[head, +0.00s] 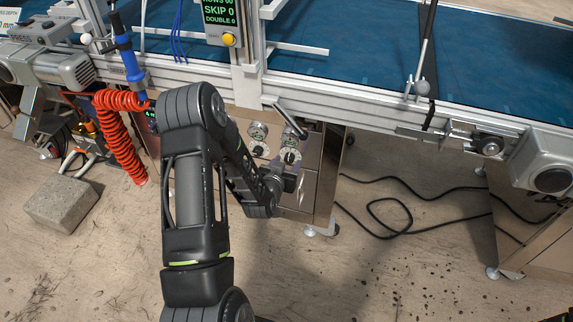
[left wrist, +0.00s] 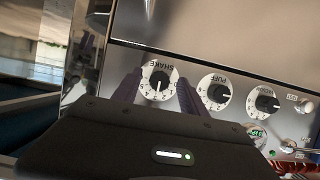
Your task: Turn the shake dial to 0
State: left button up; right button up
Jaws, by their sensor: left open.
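The shake dial (left wrist: 158,82) is a white round scale with a black knob, lettered SHAKE upside down in the left wrist view. Its white pointer mark seems to point down in that picture; the number it points at is too small to read surely. My left gripper (left wrist: 159,92) is open, with one dark finger on each side of the dial's lower part. I cannot tell whether the fingers touch the knob. In the head view my left gripper (head: 291,167) is just in front of the panel, at the rightmost dial (head: 290,155). My right gripper is not in view.
The puff dial (left wrist: 215,93) and another dial (left wrist: 265,103) sit beside it, with small switches beyond. A red coiled hose (head: 118,135) hangs left. A blue belt (head: 355,58) runs above; a concrete block (head: 62,203) lies on the floor.

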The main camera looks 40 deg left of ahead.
pick_arm(q)
jog(key=shift+c, duration=0.2)
grip_shut()
dwell(0.4)
